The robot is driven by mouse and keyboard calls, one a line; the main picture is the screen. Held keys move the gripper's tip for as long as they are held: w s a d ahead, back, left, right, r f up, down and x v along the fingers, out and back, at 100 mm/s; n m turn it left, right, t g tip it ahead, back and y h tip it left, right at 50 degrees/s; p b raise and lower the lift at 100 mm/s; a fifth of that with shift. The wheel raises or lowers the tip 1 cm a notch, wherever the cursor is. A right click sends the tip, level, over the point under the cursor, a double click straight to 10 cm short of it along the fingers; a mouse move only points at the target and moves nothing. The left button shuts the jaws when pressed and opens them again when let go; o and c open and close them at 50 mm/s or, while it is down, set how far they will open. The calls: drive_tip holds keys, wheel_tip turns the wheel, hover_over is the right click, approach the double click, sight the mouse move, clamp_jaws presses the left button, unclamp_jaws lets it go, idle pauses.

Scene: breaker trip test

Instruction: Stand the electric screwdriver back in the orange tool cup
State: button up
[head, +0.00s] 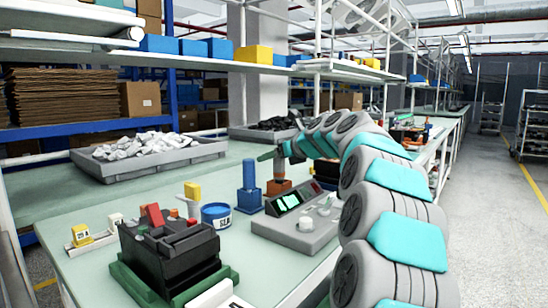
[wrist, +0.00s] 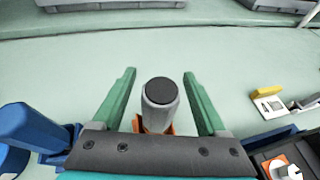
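The electric screwdriver (wrist: 160,93), a grey cylinder with a dark round end, stands upright between my fingers in the wrist view. Part of the orange tool cup (wrist: 140,124) shows at its lower end, and the screwdriver appears to stand in it. In the head view the orange cup (head: 279,187) sits on the bench behind the test unit, under my gripper (head: 268,154). My gripper (wrist: 159,74) is open, its green fingers on either side of the screwdriver with a visible gap on each side. The screwdriver's lower part is hidden.
A blue holder (head: 249,199) stands just left of the cup. The grey test unit (head: 296,226) with a lit screen is in front. A black fixture on a green base (head: 172,252) and a blue tub (head: 216,216) are nearer. A grey tray (head: 150,162) lies behind.

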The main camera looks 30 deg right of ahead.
drive_tip(key=v, duration=0.7)
drive_tip(key=shift+s+r, duration=0.2)
drive_tip(key=shift+s, duration=0.15)
idle(0.5)
